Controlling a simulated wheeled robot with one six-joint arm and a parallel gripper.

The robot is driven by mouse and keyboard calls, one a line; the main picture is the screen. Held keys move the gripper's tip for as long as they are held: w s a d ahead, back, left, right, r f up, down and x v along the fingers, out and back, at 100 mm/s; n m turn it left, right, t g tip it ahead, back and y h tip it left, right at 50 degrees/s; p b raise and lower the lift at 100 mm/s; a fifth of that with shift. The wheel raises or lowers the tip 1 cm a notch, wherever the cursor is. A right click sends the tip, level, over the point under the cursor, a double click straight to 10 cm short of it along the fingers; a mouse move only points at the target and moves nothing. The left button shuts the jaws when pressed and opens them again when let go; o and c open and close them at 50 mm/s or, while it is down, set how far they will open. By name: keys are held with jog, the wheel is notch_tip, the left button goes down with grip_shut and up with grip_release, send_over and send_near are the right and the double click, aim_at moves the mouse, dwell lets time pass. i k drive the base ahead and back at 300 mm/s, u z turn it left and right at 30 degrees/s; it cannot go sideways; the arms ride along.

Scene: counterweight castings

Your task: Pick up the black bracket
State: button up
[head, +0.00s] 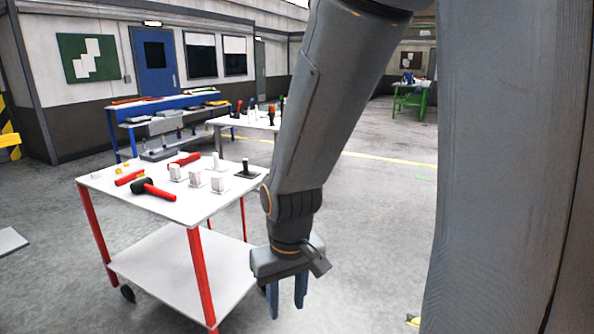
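A black piece that looks like the bracket (246,171) stands on the white top of a red-legged cart (105,184), near its right edge. It has a flat dark base and an upright post; finer detail is too small to tell. My gripper (286,310) hangs pointing down to the right of the cart, below the level of its top and apart from the bracket. Its two fingers are spaced apart with nothing visible between them.
Several pale castings (218,183) stand just left of the bracket. A black-headed mallet with a red handle (152,189) and other red-handled tools lie further left. A table with tools (222,122) and a blue workbench (160,104) stand behind. Grey floor is open at right.

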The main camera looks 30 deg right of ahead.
aim_at(246, 173)
jog(key=z, duration=1.15)
jog(key=i, duration=3.35)
jog(key=u, duration=2.9)
jog(key=i, duration=0.45)
